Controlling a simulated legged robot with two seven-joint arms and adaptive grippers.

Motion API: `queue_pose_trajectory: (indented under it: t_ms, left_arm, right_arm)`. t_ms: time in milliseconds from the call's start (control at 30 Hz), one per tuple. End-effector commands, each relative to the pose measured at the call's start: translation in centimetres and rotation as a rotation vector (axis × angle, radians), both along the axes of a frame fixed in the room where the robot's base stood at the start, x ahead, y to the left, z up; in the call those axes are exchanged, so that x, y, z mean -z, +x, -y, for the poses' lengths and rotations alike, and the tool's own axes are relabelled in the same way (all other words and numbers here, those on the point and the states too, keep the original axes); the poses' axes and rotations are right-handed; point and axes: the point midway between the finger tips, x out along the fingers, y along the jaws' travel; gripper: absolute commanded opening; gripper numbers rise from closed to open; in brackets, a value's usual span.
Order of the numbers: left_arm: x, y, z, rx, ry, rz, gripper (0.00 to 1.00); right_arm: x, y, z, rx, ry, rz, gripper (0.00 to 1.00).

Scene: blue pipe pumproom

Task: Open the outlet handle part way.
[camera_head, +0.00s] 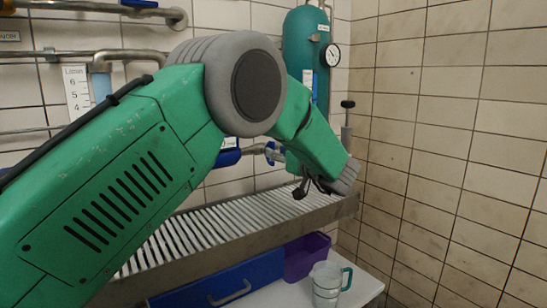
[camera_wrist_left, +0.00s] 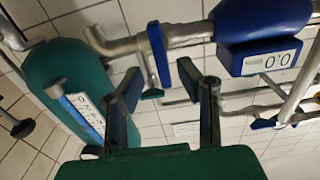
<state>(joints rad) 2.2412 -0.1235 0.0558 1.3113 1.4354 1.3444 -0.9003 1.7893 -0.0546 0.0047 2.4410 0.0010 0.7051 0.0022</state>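A blue lever handle (camera_wrist_left: 158,54) sits on a grey metal pipe (camera_wrist_left: 185,34) in the left wrist view. It also shows small in the head view (camera_head: 270,153), just left of my forearm. In the left wrist view my left gripper (camera_wrist_left: 168,82) has its two fingers spread, with an empty gap between them. The handle appears beyond this gap, near the fingertips, and I cannot tell whether a finger touches it. In the head view my green left arm hides much of the pipework, and its fingers are hard to make out. My right gripper is not in view.
A blue meter reading 0.0 (camera_wrist_left: 262,40) adjoins the pipe. A teal tank (camera_head: 301,50) with a round gauge (camera_head: 332,55) stands in the corner. A slatted metal shelf (camera_head: 225,222) runs below. A purple bin (camera_head: 305,256) and a clear jug (camera_head: 328,282) are underneath.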

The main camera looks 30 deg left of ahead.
Motion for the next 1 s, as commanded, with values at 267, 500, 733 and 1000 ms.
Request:
queue_pose_trajectory:
  t_ms: [267, 500, 733, 1000]
  left_arm:
    - [0.1, 0.9, -2.5, -0.001, -0.001, -0.001, 0.31]
    - [0.0, 1.0, -2.5, 0.0, 0.0, -0.001, 0.31]
    - [0.0, 1.0, -2.4, 0.0, 0.0, -0.001, 0.0]
    - [0.0, 1.0, -2.3, 0.002, -0.009, 0.018, 0.0]
  right_arm:
    - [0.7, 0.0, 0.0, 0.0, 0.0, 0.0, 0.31]
    - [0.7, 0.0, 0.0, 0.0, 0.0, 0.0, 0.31]
    - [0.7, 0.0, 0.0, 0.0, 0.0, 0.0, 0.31]
    - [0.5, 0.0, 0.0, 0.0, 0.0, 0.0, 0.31]
